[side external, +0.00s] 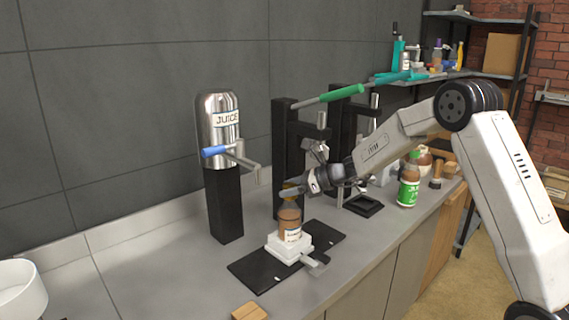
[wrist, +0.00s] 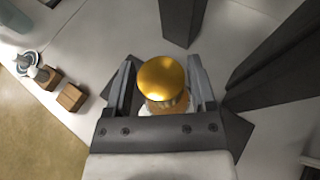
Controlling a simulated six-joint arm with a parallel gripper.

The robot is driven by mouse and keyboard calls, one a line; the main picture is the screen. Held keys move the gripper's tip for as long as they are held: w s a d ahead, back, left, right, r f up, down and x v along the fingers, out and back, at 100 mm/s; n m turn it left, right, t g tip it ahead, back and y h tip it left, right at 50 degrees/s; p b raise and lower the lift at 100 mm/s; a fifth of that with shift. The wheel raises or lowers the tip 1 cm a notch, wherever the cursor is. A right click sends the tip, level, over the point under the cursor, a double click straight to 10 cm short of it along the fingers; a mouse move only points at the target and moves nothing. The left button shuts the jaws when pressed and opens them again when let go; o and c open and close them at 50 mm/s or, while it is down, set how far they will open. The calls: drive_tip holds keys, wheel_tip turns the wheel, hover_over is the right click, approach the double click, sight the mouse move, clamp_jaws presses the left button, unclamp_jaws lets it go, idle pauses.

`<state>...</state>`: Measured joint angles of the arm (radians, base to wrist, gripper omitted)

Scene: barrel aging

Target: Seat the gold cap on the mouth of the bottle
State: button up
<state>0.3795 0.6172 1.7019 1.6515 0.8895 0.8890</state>
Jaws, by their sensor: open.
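The bottle (side external: 289,221) of brown liquid, with a pale label, stands upright in a white holder (side external: 276,244) on a black mat (side external: 255,271). The gold cap (wrist: 162,78) is at the bottle's top and looks large and round in the wrist view. It shows only as a small gold patch at the bottle's top in the side view. My gripper (wrist: 161,85) is open, with one finger on each side of the cap and visible gaps between. Whether the cap is fully seated cannot be told.
A steel juice dispenser (side external: 219,118) on a black post stands left of the bottle. Black press stands (side external: 289,150) with green handles rise behind it. A green-labelled bottle (side external: 409,181) stands right. A small wooden block (side external: 249,311) lies in front. The counter at left is mostly clear.

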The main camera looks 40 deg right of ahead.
drive_tip(key=shift+v, duration=1.7)
drive_tip(key=o, duration=0.4)
drive_tip(key=c, duration=0.4)
drive_tip(key=v, duration=0.9)
idle(1.0)
drive_tip(key=shift+f, duration=0.1)
